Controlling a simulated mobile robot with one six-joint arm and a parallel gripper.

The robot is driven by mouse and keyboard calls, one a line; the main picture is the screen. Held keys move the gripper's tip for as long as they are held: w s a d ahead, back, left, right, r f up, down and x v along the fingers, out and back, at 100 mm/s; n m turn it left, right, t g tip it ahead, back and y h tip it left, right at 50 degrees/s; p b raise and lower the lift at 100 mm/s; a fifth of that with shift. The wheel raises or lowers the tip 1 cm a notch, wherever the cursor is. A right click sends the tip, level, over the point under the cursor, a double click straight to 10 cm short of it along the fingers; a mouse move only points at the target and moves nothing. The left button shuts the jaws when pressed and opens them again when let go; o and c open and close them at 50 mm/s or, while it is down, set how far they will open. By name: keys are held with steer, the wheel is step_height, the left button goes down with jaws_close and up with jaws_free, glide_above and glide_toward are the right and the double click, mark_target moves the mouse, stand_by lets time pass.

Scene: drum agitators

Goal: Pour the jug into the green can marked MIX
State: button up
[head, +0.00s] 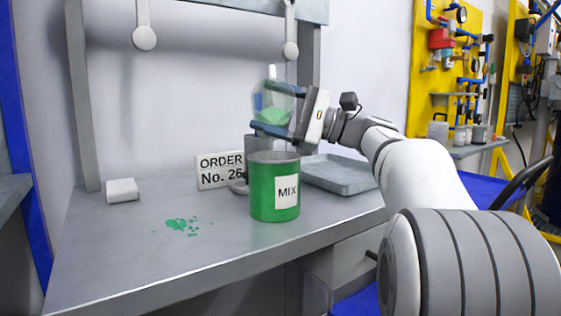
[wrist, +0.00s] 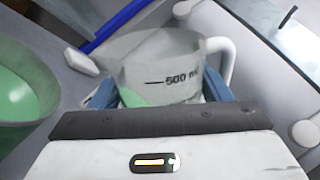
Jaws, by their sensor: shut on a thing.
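The green can marked MIX (head: 268,190) stands upright on the bench, with a white label on its front. In the wrist view the can (wrist: 18,100) is at the left edge, with light green inside it. My gripper (head: 264,108) is shut on the clear jug (head: 258,103), its blue fingers on either side. The jug is held tilted above the can and has green contents. In the wrist view the jug (wrist: 185,75) shows a 500 mark, green low on its left side and its handle at right. No stream of liquid is visible.
A green spill (head: 182,226) lies on the bench left of the can. An ORDER No. 26 sign (head: 216,171) and a grey tray (head: 340,176) are behind. The front left bench is otherwise clear.

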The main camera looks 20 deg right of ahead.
mark_target(253, 95)
steer(key=shift+n, duration=0.3)
steer(key=shift+s+f+n+g+y, duration=0.15)
steer(key=shift+n+g, duration=0.1)
steer(key=shift+n, duration=0.25)
steer(key=shift+s+f+n+g+y, duration=0.15)
steer(key=shift+n+g, duration=0.1)
steer(key=shift+n, duration=0.25)
steer(key=shift+s+a+r+n+g, duration=0.15)
steer(key=shift+s+r+n, duration=0.35)
steer(key=shift+r+n, duration=0.15)
steer(key=shift+s+a+r+n+g, duration=0.15)
steer(key=shift+s+r+n, duration=0.3)
steer(key=shift+r+n, duration=0.15)
steer(key=shift+s+f+n+g+y, duration=0.2)
steer(key=shift+n+g, duration=0.1)
steer(key=shift+n, duration=0.25)
steer(key=shift+s+f+n+g+y, duration=0.1)
steer(key=shift+f+n+g, duration=0.15)
steer(key=shift+n, duration=0.25)
steer(key=shift+r, duration=0.1)
